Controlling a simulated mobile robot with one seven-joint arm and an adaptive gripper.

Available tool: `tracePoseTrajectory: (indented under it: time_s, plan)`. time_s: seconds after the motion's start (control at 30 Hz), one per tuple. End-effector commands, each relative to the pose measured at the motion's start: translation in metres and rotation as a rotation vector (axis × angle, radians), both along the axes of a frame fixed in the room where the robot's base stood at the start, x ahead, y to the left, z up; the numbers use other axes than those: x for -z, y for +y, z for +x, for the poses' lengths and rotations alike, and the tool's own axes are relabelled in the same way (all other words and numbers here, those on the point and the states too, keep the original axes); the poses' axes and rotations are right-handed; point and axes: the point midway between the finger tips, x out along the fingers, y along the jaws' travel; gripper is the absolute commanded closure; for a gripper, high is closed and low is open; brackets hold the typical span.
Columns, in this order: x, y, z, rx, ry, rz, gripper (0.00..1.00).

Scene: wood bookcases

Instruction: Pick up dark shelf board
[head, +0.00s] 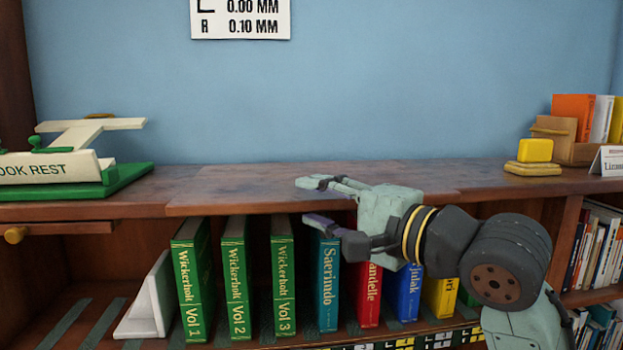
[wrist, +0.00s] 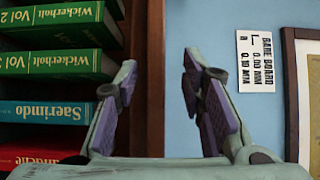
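The dark shelf board (head: 245,188) is a long brown, worn-looking plank lying flat across the bookcase top, above the row of books. In the wrist view the board (wrist: 147,85) stands as a vertical brown band between the fingers. My gripper (head: 312,203) is at the board's front edge, one finger above it and one below. In the wrist view my gripper (wrist: 160,80) is open, with a clear gap between the board and the right finger. Whether the left finger touches the board, I cannot tell. My gripper and arm hide part of the board's right half.
A green book rest (head: 60,172) stands at the left. A yellow block (head: 535,150) and a wooden book holder (head: 556,140) stand at the right. Several books, such as a green volume (head: 235,278), stand below the board. A white bookend (head: 148,300) is beside them. The board's top looks clear.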

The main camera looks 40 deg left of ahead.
Motion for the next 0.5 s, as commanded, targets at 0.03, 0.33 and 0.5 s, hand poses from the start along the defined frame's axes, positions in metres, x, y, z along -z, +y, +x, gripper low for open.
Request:
tracePoseTrajectory:
  time_s: [0.03, 0.33, 0.5]
  plan:
    - [0.000, 0.005, 0.000, -0.001, 0.001, -0.002, 0.63]
    - [0.003, 0.046, 0.003, -0.001, 0.001, -0.002, 0.63]
    - [0.004, 0.052, 0.004, 0.000, 0.000, -0.001, 0.63]
